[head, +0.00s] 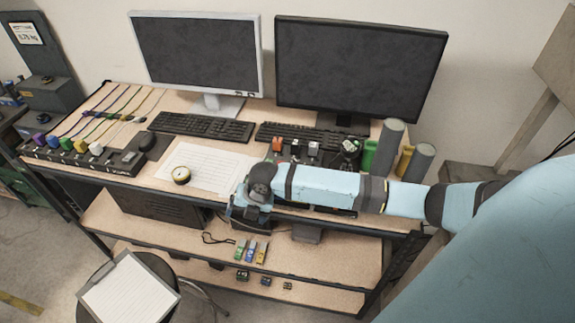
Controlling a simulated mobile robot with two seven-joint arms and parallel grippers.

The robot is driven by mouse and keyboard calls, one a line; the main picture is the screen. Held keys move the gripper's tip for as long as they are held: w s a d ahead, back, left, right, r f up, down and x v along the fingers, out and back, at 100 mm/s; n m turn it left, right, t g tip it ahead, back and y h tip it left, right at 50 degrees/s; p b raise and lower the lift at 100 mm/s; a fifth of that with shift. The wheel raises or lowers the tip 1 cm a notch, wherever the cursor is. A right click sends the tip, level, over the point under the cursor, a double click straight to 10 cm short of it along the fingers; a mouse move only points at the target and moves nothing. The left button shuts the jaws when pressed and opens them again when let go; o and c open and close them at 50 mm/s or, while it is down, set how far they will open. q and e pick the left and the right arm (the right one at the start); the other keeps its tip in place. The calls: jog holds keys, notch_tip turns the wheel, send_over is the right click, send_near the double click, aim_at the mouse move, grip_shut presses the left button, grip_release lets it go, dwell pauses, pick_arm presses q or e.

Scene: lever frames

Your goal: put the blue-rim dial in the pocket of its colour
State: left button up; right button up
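I cannot make out a blue-rim dial. A small round dial (181,175) with a pale face and a dark and yellowish rim lies on the white sheet on the desk. My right arm comes in from the right across the desk's front. My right gripper (246,212) is at the desk's front edge, right of this dial and apart from it. Its fingers are too dark and small to tell whether they are open or hold anything. The arm hides part of the desk behind it, and no coloured pocket can be told clearly. My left gripper is out of view.
Two monitors (360,65) and two keyboards (200,127) stand behind. A black strip with coloured plugs (80,158) is at left. Grey cylinders (388,150) stand at right. Small coloured items (250,251) lie on the lower shelf. A clipboard (128,293) rests on a stool.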

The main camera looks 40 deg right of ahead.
jog(key=s+a+f+m+t+y, duration=0.2)
jog(key=s+a+f+m+t, duration=0.25)
jog(key=s+a+m, duration=0.55)
jog(key=s+d+f+m+t+h, duration=0.2)
jog(key=s+d+m, duration=0.5)
jog(key=s+m, duration=0.5)
jog(key=m+t, duration=0.1)
jog(key=m, duration=0.3)
jog(key=shift+d, duration=0.25)
jog(key=shift+s, duration=0.1)
